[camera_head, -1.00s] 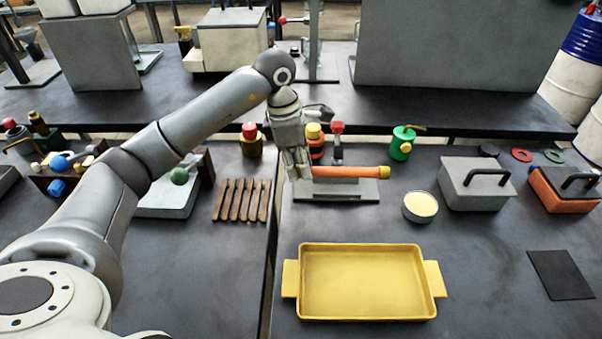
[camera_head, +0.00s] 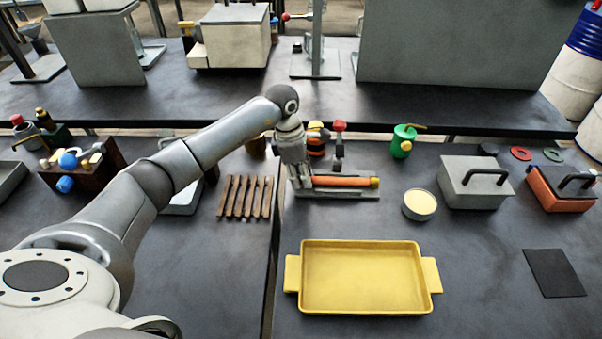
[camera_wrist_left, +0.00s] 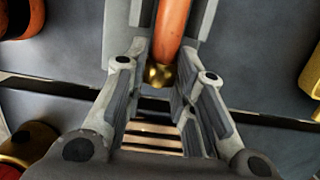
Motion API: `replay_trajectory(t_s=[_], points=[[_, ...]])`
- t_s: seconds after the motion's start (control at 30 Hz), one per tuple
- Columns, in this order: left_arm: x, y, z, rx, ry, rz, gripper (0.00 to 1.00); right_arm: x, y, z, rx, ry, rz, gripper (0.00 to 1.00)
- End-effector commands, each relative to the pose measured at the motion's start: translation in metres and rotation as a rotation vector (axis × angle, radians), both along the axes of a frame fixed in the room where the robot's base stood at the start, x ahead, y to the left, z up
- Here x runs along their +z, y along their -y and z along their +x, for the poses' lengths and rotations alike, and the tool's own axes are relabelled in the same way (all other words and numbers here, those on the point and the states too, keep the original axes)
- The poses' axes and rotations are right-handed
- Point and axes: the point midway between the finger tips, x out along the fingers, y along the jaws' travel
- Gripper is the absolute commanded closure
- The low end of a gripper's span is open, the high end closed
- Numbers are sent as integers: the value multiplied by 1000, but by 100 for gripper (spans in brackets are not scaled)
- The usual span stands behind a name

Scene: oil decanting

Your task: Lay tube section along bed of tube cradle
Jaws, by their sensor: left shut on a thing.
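The orange tube section (camera_head: 342,182) with a brass right end lies level, lengthwise over the grey tube cradle (camera_head: 345,195). It looks low against the bed, but the head view does not show whether it touches. My left gripper (camera_head: 302,186) is shut on the tube near its left end and hides that end. In the left wrist view, the tube (camera_wrist_left: 170,32) runs between pale grey side walls, and its brass end (camera_wrist_left: 160,75) sits between my left fingers (camera_wrist_left: 160,85). My right gripper is not in view.
A slatted wooden rack (camera_head: 244,197) stands left of the cradle. Behind it are a red-topped valve (camera_head: 339,128) and a green can (camera_head: 404,143). A cream-filled bowl (camera_head: 420,205) is to the right. A yellow tray (camera_head: 361,278) lies in front, with bare tabletop between.

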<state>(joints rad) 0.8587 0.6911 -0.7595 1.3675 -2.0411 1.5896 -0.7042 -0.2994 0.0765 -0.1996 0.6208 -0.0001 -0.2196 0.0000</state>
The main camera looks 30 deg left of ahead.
Motion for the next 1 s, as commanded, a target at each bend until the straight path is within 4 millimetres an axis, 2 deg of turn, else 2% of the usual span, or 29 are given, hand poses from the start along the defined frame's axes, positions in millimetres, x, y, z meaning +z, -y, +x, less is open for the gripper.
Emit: replay_trajectory(t_s=[0.13,0.17,0.3,0.6,0.73,0.87,1.0], points=[[-5,0,0,0,1,0,100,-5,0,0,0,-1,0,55],[-3,0,0,0,0,1,72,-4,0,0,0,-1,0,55],[-3,0,0,0,0,1,54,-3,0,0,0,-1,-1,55],[-2,0,0,0,0,0,54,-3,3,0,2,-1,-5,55],[4,0,0,0,1,0,54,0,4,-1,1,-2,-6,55],[25,-4,0,1,5,0,54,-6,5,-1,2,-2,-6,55],[56,-9,-3,0,7,0,54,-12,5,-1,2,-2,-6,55]])
